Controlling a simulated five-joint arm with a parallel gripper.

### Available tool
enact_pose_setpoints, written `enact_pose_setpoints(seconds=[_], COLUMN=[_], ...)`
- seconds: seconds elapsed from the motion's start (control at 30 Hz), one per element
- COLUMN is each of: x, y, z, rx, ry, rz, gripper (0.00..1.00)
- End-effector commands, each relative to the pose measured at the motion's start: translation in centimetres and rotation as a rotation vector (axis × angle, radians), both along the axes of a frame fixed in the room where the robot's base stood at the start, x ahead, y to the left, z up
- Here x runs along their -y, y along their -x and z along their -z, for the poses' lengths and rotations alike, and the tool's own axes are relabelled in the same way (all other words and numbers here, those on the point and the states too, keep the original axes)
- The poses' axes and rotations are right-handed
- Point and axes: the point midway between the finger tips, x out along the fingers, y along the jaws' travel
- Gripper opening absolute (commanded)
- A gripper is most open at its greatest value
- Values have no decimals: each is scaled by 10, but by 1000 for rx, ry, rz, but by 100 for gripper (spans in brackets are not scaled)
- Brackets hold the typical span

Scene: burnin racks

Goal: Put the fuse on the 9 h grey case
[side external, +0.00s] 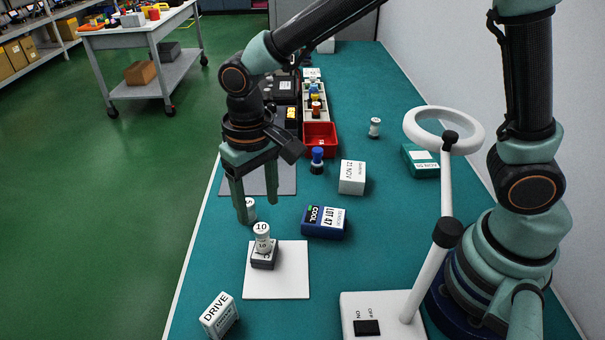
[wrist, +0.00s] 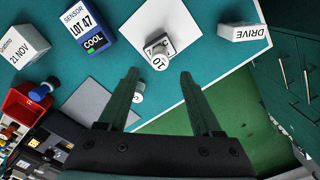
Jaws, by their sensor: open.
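A white cylindrical fuse (side external: 262,235) marked "10" stands upright on a small dark grey case (side external: 264,258), which sits on a white square mat (side external: 292,285). In the wrist view the fuse (wrist: 159,62) and the case (wrist: 162,43) show just beyond my fingertips. I cannot read a "9 h" mark on the case. My gripper (side external: 256,207) is open and empty, pointing down above and behind the fuse, apart from it. Another white cylinder (side external: 250,212) stands near the left finger, partly hidden by it; it also shows in the wrist view (wrist: 138,93).
A blue "LOT 47" box (side external: 324,223), white "21 NOV" box (side external: 352,178), and blue-topped piece (side external: 317,160) stand nearby. A "DRIVE" box (side external: 219,315) is at the front left. A red bin (side external: 320,139) lies behind. A white ring lamp (side external: 444,195) stands right.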

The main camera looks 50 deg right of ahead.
Motion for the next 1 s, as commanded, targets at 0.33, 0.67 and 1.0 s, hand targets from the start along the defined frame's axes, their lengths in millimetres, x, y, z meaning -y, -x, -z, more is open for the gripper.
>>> enact_pose_setpoints(seconds=[0.33,0.67,1.0], x=[9,98,174], y=[-1,12,50], z=[-35,-93,-117], rx=[18,222,442], ry=[-10,-61,-23], rz=[3,11,7], gripper=[66,66,66])
